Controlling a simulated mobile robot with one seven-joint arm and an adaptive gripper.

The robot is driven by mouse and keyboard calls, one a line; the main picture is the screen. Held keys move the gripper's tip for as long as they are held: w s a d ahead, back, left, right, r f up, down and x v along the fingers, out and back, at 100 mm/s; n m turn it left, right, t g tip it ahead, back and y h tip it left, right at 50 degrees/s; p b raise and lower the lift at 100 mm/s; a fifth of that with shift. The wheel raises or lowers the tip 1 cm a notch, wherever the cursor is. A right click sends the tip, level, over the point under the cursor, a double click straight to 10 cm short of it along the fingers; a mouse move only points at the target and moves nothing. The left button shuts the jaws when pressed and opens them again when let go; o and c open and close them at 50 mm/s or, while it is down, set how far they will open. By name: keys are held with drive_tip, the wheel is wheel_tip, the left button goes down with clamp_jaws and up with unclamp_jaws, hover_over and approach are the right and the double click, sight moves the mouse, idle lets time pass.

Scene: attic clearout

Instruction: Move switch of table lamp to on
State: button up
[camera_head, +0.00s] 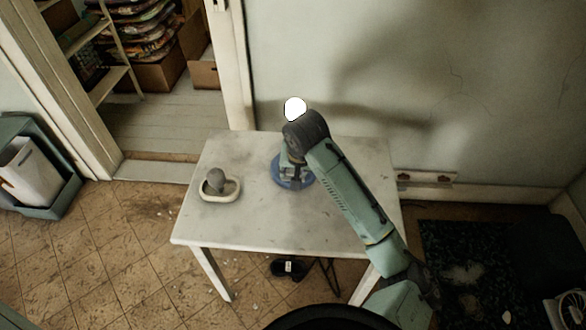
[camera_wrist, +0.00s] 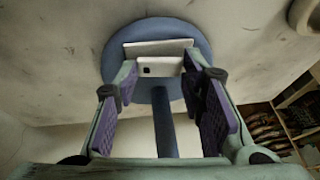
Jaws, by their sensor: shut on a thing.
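The table lamp stands on the white table (camera_head: 230,235), with a round blue base (camera_head: 306,182) and a white bulb (camera_head: 295,107) showing above my wrist. The bulb looks bright white, but I cannot tell if it is lit. In the wrist view the blue base (camera_wrist: 198,41) and blue stem (camera_wrist: 165,125) show, with a pale switch (camera_wrist: 160,68) on the base. My gripper (camera_wrist: 160,72) has its purple-padded fingers on either side of the switch and is shut on it. In the head view my gripper (camera_head: 291,172) is low over the base, and my wrist hides most of the lamp.
A pale oval dish (camera_head: 225,195) with a grey rounded object (camera_head: 216,178) in it sits on the table's left side. A wall stands close behind the table. A dark object (camera_head: 288,268) lies on the floor below. The table's front left is clear.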

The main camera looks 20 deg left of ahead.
idle(0.4)
drive_tip(key=o, duration=1.1)
drive_tip(key=shift+o, duration=0.2)
drive_tip(key=v, duration=1.2)
drive_tip(key=shift+d, duration=0.3)
drive_tip(key=shift+w, duration=0.1)
